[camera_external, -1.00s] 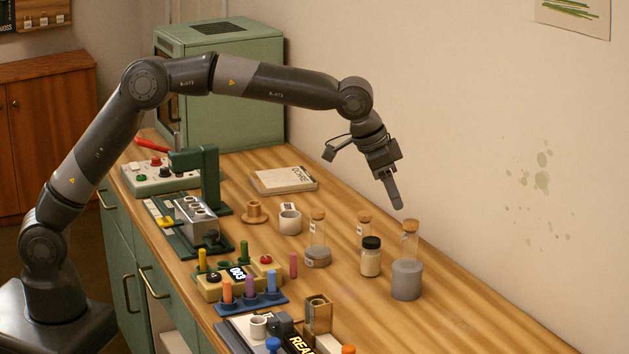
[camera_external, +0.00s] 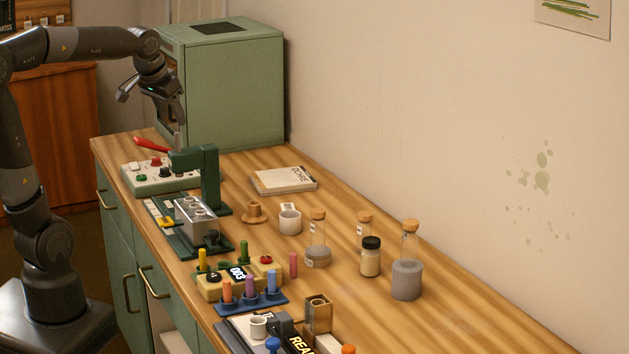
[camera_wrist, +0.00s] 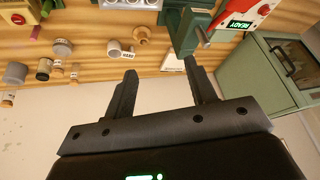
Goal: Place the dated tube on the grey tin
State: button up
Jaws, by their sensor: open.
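Three cork-stoppered glass tubes with small labels stand on the right of the bench in the external view: a left tube (camera_external: 318,225), a middle tube (camera_external: 363,228) and a right tube (camera_external: 411,240). The labels are too small to read, so I cannot tell which is dated. A low grey tin (camera_external: 318,259) is at the left tube's foot, and a taller grey tin (camera_external: 406,281) is at the right tube's foot. I cannot tell whether these tubes stand on or behind the tins. My gripper (camera_external: 179,142) is far left of them, above the bench's back left, open and empty in the wrist view (camera_wrist: 160,68).
A green oven-like cabinet (camera_external: 235,95) stands close by my gripper. A green press (camera_external: 205,180) and a switch box (camera_external: 155,178) are below it. A dark-capped jar (camera_external: 371,258) stands between the grey tins. The bench's right end is clear.

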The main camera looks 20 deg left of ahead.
jog(key=s+a+f+n+y, duration=0.1)
jog(key=s+a+f+n, duration=0.3)
jog(key=s+a+f, duration=0.3)
jog(key=s+a, duration=0.5)
jog(key=a, duration=0.3)
jog(key=shift+s+n+t, duration=0.15)
jog(key=shift+n+t, duration=0.15)
jog(key=shift+o, duration=0.6)
